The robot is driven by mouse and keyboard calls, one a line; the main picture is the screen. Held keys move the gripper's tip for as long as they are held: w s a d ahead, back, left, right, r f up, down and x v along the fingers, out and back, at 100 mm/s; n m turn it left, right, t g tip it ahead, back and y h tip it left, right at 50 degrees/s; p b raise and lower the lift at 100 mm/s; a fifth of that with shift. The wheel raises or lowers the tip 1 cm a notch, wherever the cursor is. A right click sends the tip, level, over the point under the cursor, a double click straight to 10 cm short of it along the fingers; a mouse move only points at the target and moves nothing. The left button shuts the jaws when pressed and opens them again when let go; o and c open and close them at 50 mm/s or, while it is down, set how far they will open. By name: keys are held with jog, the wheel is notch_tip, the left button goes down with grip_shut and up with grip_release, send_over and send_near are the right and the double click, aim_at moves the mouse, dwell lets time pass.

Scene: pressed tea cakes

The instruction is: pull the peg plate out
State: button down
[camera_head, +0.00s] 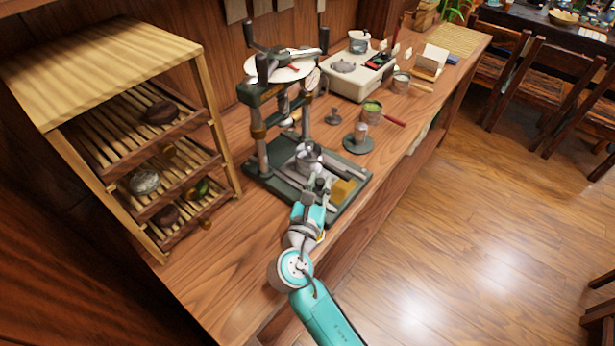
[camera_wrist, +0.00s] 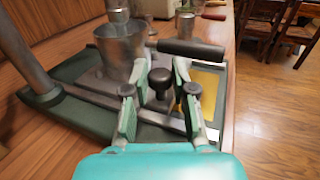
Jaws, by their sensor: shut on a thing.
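The tea press (camera_head: 262,140) stands on the wooden counter with its dark green base (camera_wrist: 60,110). A metal cup (camera_head: 308,158) sits on the base, and it also shows in the wrist view (camera_wrist: 120,48). In front of the cup is a dark round knob (camera_wrist: 160,82) on a short stem, which appears to belong to the peg plate; the plate itself is mostly hidden by my fingers. My gripper (camera_wrist: 160,72) is shut on this knob, one pale green pad on each side. In the head view my gripper (camera_head: 320,187) reaches over the press base's front edge.
A wooden rack (camera_head: 222,125) with tea cakes stands left. A scale (camera_head: 345,80) is farther back. The counter's front is clear.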

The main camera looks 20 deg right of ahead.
jog(key=shift+s+d, duration=0.3)
jog(key=shift+s, duration=0.25)
jog(key=shift+s+d, duration=0.3)
jog(key=shift+s, duration=0.2)
jog(key=c, duration=0.9)
grip_release()
jog(key=shift+c, duration=0.2)
jog(key=v, duration=1.2)
jog(key=shift+a, duration=0.1)
